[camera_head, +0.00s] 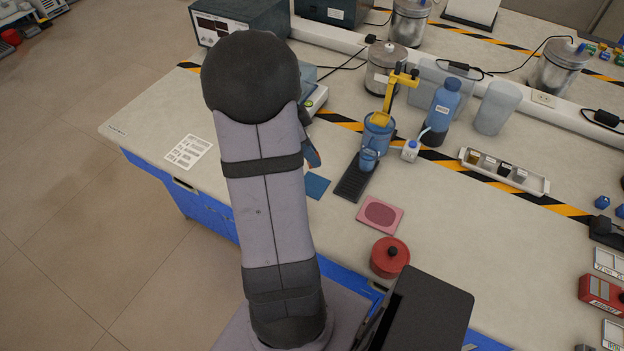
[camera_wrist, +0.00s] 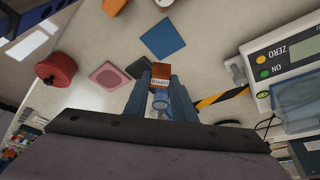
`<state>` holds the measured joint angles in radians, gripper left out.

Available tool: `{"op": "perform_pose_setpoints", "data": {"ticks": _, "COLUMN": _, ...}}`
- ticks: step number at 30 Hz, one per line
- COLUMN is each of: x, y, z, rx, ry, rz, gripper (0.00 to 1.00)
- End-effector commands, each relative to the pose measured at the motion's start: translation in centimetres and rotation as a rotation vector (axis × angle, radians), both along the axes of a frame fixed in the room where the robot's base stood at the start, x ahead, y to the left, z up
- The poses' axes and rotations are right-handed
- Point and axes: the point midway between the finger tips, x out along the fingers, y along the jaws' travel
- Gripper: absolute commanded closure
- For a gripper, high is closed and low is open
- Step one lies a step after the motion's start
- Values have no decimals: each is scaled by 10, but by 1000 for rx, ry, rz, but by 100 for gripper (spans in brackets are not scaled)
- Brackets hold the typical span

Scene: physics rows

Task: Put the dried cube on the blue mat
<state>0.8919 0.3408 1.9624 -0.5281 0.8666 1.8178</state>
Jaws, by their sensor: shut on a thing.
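A brown-orange cube (camera_wrist: 161,70) with a white label on its side is held between the fingertips of my gripper (camera_wrist: 160,82), which is shut on it. In the head view my gripper (camera_head: 312,157) is mostly hidden by my arm, and the cube cannot be made out. The flat blue mat (camera_head: 317,186) lies on the bench near its front edge, just below the gripper in that picture. In the wrist view the blue mat (camera_wrist: 162,37) is bare and lies beyond the cube, apart from it.
A pink mat (camera_head: 380,214) and a red lidded pot (camera_head: 390,257) stand right of the blue mat. A scale (camera_wrist: 288,72) is at the right in the wrist view. Bare bench surrounds the blue mat's left side.

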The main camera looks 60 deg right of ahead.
Motion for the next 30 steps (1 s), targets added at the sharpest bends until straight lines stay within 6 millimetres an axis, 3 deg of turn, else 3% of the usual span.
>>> {"op": "perform_pose_setpoints", "data": {"ticks": 9, "x": -1, "y": 1, "z": -43, "rx": 3, "ry": 2, "rz": 2, "gripper": 96}}
{"op": "perform_pose_setpoints", "data": {"ticks": 17, "x": 0, "y": 0, "z": -51, "rx": 2, "ry": 0, "rz": 1, "gripper": 96}}
{"op": "perform_pose_setpoints", "data": {"ticks": 30, "x": 0, "y": 1, "z": -90, "rx": 2, "ry": -1, "rz": 3, "gripper": 96}}
